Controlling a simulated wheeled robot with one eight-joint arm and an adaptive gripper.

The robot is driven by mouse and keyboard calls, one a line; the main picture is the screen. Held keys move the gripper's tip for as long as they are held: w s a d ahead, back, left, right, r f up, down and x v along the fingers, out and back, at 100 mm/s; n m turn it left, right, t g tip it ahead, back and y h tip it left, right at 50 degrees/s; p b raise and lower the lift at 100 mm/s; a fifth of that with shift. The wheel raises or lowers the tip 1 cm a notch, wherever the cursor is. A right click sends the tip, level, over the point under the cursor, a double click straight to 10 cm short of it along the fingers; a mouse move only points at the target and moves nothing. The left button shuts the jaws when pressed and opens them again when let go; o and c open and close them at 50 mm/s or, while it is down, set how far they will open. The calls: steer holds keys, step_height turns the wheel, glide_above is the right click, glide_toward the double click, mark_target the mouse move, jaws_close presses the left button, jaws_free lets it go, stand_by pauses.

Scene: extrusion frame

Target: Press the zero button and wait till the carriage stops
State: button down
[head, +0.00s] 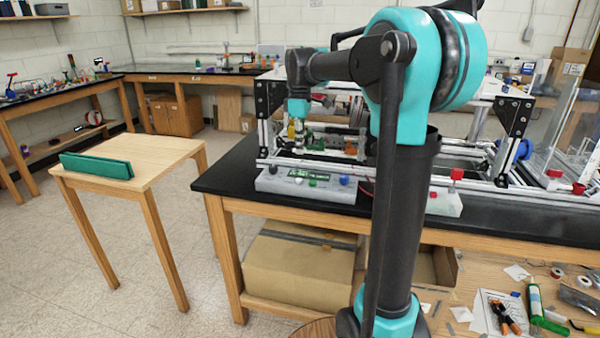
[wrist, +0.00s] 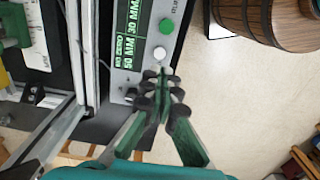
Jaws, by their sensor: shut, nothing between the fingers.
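The grey control box (wrist: 140,55) carries a display (wrist: 126,45) with lines that look like "NO ZERO", "50 MM" and "30 MM". A green button (wrist: 167,25) and a white button (wrist: 159,53) stand beside the display. My gripper (wrist: 163,73) is shut and empty, its tips just below the white button in the wrist view; I cannot tell whether they touch it. Which button is zero is not legible. The carriage is not clearly identifiable.
The extrusion frame (head: 262,135) stands behind the box on the black bench (head: 225,175). A second box with a red button (head: 456,174) is to the right. A small wooden table (head: 165,155) holds a green holder (head: 95,165).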

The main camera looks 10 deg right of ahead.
mark_target(300, 179)
step_height(300, 179, down, 9)
steer(key=shift+f, duration=0.15)
stand_by(0.4)
